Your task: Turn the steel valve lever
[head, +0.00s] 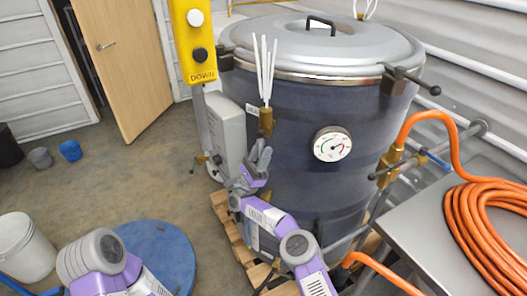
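A brass valve (390,160) sits on pipework at the right side of the dark blue drum (300,130). A thin grey steel lever (384,172) with a dark end points left from it. A second small brass valve (214,159) with a short handle is left of the drum, partly hidden by a grey box. My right gripper (262,153) is in front of the drum, just below a brass fitting (266,123), and apart from the right-hand valve. Its fingers are small and seen edge-on, so their opening is unclear. My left gripper is out of frame.
A grey bench (425,235) with a coiled orange hose (490,215) stands at the right. A blue-handled fitting (436,160) is beside the right valve. A yellow pendant (193,40) hangs upper left. A blue round lid (170,250) and a white bucket (22,250) are lower left.

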